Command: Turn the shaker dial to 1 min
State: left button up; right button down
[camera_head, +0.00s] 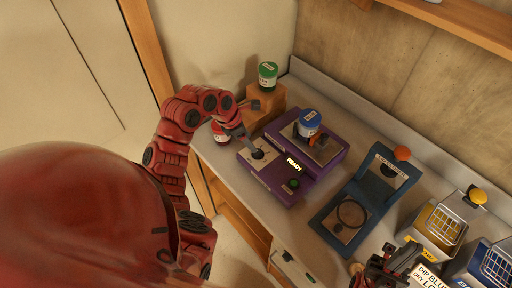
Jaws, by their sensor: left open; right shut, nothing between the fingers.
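The purple shaker (322,174) stands on the grey counter with a lit display reading READY. Its dark dial (258,154) sits on a pale plate at the left front; the marks and the pointer are too small to read. A can with a blue lid (309,122) stands on the shaker's upper deck. My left gripper (246,142) is open, with its grey fingers pointing down just above the dial; I cannot tell whether they touch it. My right gripper (396,262) is shut and empty at the lower right, away from the shaker.
A green button (293,183) is on the shaker's front. A red can (221,132) is beside my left wrist. A green-lidded can (267,74) stands on a wooden block (262,104). A blue stand (356,204), a yellow bin (436,226) and a blue bin (485,265) line the right.

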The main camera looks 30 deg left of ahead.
aim_at(258, 152)
pick_arm(q)
jog(key=p+x, duration=0.1)
jog(key=x, duration=0.5)
jog(key=shift+f, duration=0.45)
jog(key=shift+c, duration=0.2)
grip_shut()
